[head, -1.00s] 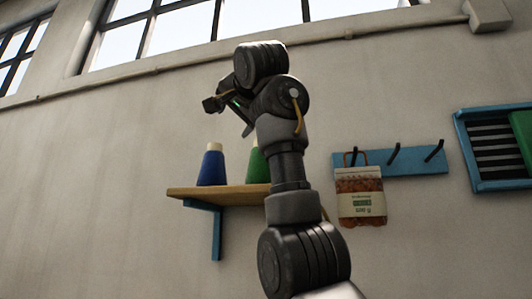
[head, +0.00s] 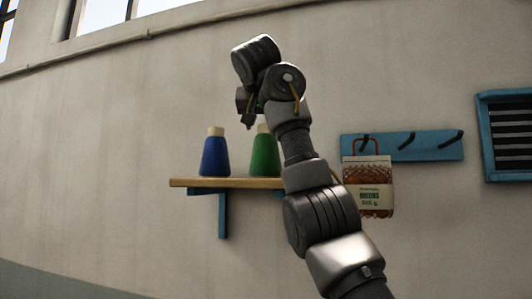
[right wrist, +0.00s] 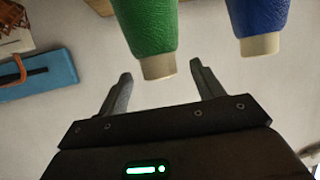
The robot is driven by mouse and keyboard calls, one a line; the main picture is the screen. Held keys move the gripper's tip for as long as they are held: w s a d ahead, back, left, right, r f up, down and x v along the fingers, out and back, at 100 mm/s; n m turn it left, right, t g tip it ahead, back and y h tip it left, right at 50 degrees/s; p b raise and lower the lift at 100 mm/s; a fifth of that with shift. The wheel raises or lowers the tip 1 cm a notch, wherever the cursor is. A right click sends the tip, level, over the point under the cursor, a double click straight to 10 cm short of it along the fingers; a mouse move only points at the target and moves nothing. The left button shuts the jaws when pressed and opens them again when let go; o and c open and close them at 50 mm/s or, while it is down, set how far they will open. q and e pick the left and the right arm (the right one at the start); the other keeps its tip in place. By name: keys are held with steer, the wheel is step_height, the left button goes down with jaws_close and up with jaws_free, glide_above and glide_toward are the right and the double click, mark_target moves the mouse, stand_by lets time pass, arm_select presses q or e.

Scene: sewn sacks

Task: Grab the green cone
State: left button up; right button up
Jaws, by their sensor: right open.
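The green cone (head: 265,155) stands upright with its pale top on a wooden shelf (head: 230,183) on the wall. Its right side is partly hidden by my right arm in the head view. My right gripper (head: 249,122) points down just above and beside its top. In the right wrist view the green cone (right wrist: 148,25) appears upside down, its pale tip between the open fingers of my right gripper (right wrist: 160,71). Nothing is held, and a gap shows on both sides of the tip. My left gripper is in neither view.
A blue cone (head: 215,157) stands close to the left of the green one, and also shows in the right wrist view (right wrist: 258,15). A blue hook rail (head: 425,146) with a hanging bag (head: 370,187) is to the right. The wall left of the shelf is bare.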

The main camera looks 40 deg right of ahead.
steer(key=shift+w+d+f, duration=0.25)
steer(key=shift+w+d, duration=0.1)
steer(key=shift+d, duration=0.05)
steer(key=shift+w+p, duration=0.1)
steer(key=shift+p, duration=0.35)
steer(key=p+x, duration=0.2)
steer(key=x, duration=0.2)
steer(key=shift+w+d+f, duration=0.15)
steer(key=shift+w+d, duration=0.05)
steer(key=shift+d, duration=0.15)
steer(key=shift+w+d+f, duration=0.1)
steer(key=shift+d+f, duration=0.05)
steer(key=shift+s+a, duration=0.2)
steer(key=shift+a, duration=0.05)
steer(key=shift+s+a, duration=0.1)
steer(key=shift+a, duration=0.1)
steer(key=shift+c, duration=1.4)
steer(key=shift+r, duration=0.25)
steer(key=shift+c, duration=1)
steer(key=shift+f, duration=0.2)
jaws_close()
